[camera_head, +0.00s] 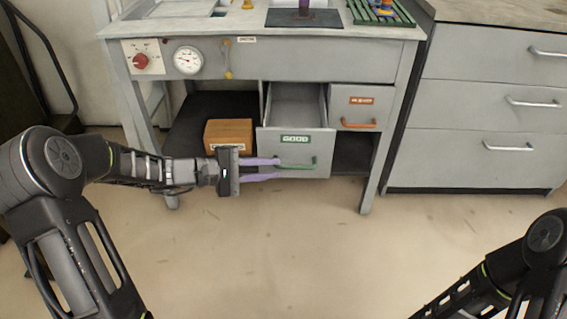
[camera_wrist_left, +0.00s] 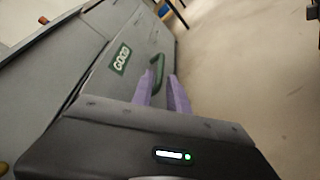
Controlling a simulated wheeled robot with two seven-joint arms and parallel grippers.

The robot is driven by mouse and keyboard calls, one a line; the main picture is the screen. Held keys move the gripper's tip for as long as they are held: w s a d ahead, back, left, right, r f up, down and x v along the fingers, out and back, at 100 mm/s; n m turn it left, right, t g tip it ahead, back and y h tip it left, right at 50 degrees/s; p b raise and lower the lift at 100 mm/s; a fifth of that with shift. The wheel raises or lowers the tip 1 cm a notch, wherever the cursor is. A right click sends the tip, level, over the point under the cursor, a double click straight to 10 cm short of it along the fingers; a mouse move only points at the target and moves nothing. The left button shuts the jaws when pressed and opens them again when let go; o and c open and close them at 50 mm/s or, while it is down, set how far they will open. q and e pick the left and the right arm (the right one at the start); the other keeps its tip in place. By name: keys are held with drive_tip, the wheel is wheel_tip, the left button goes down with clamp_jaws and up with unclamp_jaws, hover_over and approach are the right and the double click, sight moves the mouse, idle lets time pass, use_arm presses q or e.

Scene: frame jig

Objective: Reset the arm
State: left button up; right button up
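My left gripper (camera_head: 279,169) has two purple fingers, spread apart with a gap between them. It is in front of the open drawer (camera_head: 264,142) with a green GOOD label, at the left end of its green handle (camera_head: 298,165). In the left wrist view, the fingers (camera_wrist_left: 162,78) point toward the green handle (camera_wrist_left: 158,73). I cannot tell if they touch it. The drawer is pulled out and its visible inside looks empty. My right arm shows at the lower right, but its gripper is out of the picture.
The grey workbench (camera_head: 300,60) carries a gauge (camera_head: 187,60) and a red knob (camera_head: 141,62). A closed drawer with an orange handle (camera_head: 359,124) is to the right. A brown box (camera_head: 229,133) sits on the lower shelf. A grey cabinet (camera_head: 470,120) stands right. The floor in front is clear.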

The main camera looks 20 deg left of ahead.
use_arm(q)
drive_tip(key=shift+s+a, duration=0.25)
drive_tip(key=shift+a, duration=0.05)
use_arm(e)
drive_tip(key=shift+r, duration=0.1)
